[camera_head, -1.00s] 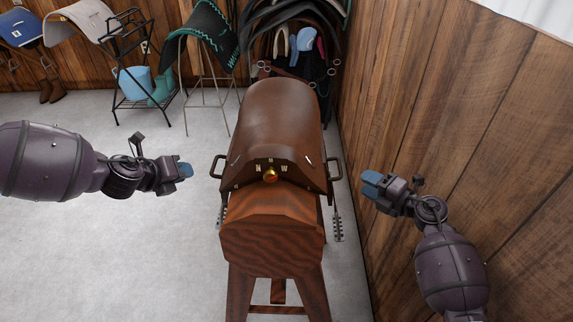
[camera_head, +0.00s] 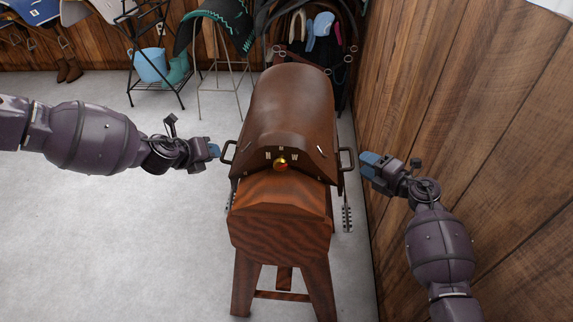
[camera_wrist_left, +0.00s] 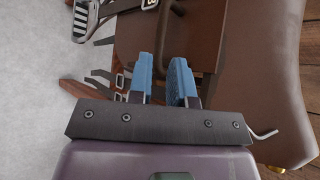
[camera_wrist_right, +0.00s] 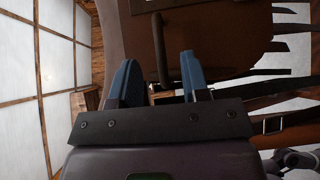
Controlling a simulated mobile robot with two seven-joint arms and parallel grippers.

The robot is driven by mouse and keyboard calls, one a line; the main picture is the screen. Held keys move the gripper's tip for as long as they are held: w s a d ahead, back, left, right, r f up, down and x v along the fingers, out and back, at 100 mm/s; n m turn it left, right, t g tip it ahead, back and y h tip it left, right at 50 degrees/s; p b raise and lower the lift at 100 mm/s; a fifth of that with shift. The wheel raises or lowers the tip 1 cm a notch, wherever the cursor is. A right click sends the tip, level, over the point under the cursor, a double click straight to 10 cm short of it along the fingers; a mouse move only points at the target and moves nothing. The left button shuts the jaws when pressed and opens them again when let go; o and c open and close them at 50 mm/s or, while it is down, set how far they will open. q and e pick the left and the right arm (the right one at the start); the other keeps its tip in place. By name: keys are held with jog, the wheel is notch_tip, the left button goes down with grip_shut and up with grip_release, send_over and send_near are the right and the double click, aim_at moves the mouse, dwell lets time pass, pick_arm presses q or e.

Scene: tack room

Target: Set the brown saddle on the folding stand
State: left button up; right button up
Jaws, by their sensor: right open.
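The brown saddle (camera_head: 291,100) sits on a wooden horse-shaped rack (camera_head: 280,222) in the middle of the head view, with a dark loop handle on each side. My left gripper (camera_head: 215,151) is at the left handle (camera_head: 227,152), its fingers apart; in the left wrist view the handle (camera_wrist_left: 178,9) shows just beyond the fingertips. My right gripper (camera_head: 365,165) is open by the right handle (camera_head: 347,158). That handle (camera_wrist_right: 162,50) lies ahead of and between the fingers in the right wrist view. An empty black metal frame, seemingly the folding stand (camera_head: 131,82), stands at the back left.
A wood-plank wall (camera_head: 460,110) runs close along my right arm. A blue bucket (camera_head: 150,66) and teal boots (camera_head: 177,72) are at the black stand. A stand with a green pad (camera_head: 222,22) is beside it. The grey floor (camera_head: 110,230) at left is clear.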

aim_at(352, 154)
pick_arm(q)
jog(key=shift+x, duration=2.9)
pick_arm(e)
jog(key=shift+x, duration=2.85)
pick_arm(q)
jog(key=shift+w, duration=0.1)
jog(key=shift+c, duration=0.2)
jog(key=shift+c, duration=1.2)
pick_arm(e)
jog(key=shift+c, duration=1.4)
pick_arm(q)
grip_shut()
pick_arm(e)
grip_shut()
pick_arm(q)
jog(key=shift+w+r, duration=0.1)
jog(key=shift+r, duration=0.15)
pick_arm(e)
jog(key=shift+w+r, duration=0.1)
jog(key=shift+r, duration=0.15)
